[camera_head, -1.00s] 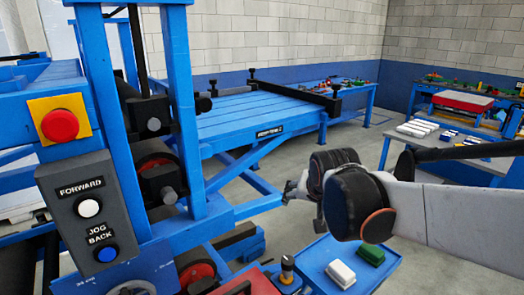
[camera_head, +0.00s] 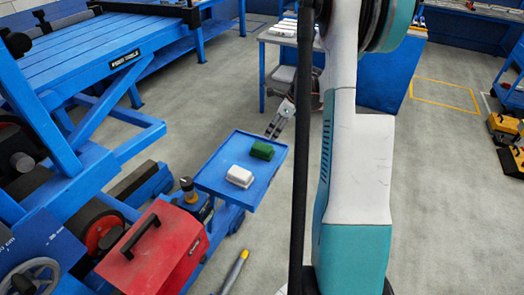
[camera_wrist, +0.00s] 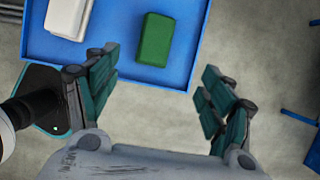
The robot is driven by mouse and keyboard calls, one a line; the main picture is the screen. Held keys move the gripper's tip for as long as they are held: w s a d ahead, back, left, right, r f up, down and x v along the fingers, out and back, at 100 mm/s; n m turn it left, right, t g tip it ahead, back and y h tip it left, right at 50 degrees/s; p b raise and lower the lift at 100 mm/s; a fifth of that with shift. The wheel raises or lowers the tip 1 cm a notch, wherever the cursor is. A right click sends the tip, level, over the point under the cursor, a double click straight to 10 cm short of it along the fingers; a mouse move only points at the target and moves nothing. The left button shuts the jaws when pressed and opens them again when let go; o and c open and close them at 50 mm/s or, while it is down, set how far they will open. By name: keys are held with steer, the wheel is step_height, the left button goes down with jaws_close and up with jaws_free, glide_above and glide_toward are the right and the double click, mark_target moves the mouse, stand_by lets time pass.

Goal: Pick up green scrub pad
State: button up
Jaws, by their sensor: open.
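The green scrub pad (camera_head: 262,150) lies on a blue tray (camera_head: 213,181), near the tray's far right part. It also shows in the wrist view (camera_wrist: 155,40), at top centre, clear of the fingers. My gripper (camera_head: 273,131) is just beyond the tray's far right edge in the head view. In the wrist view my gripper (camera_wrist: 160,97) has its two green-padded fingers spread wide, with nothing between them. The pad is ahead of the gap between the fingers. How high the fingers are above the tray I cannot tell.
A white block (camera_head: 240,176) lies beside the pad on the tray; in the wrist view it is close to the left finger.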

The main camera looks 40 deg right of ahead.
mark_target(263, 146)
steer(key=b+x, duration=0.2)
steer(key=x, duration=0.6)
steer(key=shift+f, duration=0.2)
steer(key=b+x, duration=0.1)
steer(key=x, duration=0.1)
steer(key=a+b+x, duration=0.1)
steer(key=x, duration=0.1)
steer(key=shift+w, duration=0.15)
steer(key=shift+w+f, duration=0.2)
steer(key=shift+f, duration=0.35)
steer(key=shift+r, duration=0.1)
steer(key=c, duration=1.2)
